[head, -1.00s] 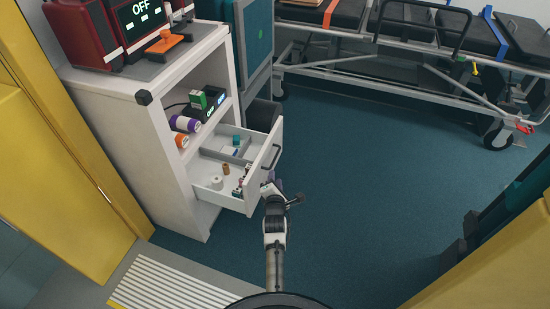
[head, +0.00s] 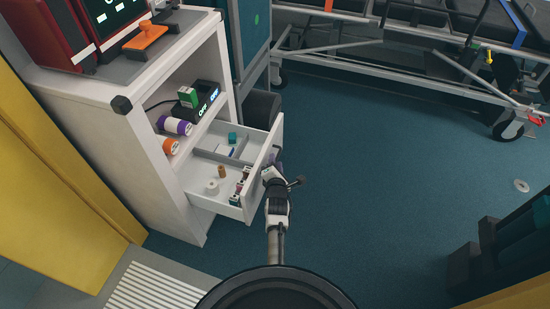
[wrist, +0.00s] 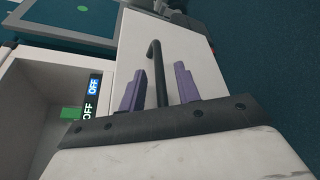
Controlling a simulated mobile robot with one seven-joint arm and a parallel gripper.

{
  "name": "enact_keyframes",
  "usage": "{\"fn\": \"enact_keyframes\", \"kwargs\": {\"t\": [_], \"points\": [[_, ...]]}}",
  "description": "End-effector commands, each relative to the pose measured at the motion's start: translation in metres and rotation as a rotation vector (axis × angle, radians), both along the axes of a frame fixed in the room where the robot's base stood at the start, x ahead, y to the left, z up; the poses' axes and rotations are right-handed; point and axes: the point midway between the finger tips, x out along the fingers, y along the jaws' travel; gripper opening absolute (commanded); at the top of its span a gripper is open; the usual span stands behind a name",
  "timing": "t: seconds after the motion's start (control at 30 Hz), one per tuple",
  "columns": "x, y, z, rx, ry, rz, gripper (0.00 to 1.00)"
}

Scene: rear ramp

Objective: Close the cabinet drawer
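The white cabinet (head: 150,135) stands at the left in the head view. Its drawer (head: 215,201) is pulled out, with small items inside: a white roll, a brown bottle, a teal item and several small vials. My gripper (head: 270,165) is at the outer side of the drawer front. In the wrist view, the two purple fingers of my gripper (wrist: 158,88) are apart, one on each side of the dark drawer handle (wrist: 156,70). A gap shows between the handle and the fingers. The white drawer front (wrist: 195,55) lies behind them.
Bottles and a device with lit displays (head: 197,101) sit on the shelf above the drawer. A wheeled stretcher (head: 440,75) stands at the back. A yellow panel (head: 60,190) is at the left.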

Motion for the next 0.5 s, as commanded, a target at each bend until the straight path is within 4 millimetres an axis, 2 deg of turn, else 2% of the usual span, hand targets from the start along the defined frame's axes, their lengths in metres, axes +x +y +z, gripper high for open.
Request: {"fn": "enact_keyframes", "kwargs": {"t": [0.33,0.5], "points": [[-0.0003,-0.0006,-0.0008,0.0,0.0,0.0,0.33],[-0.0003,-0.0005,-0.0007,0.0,0.0,0.0,0.12]]}}
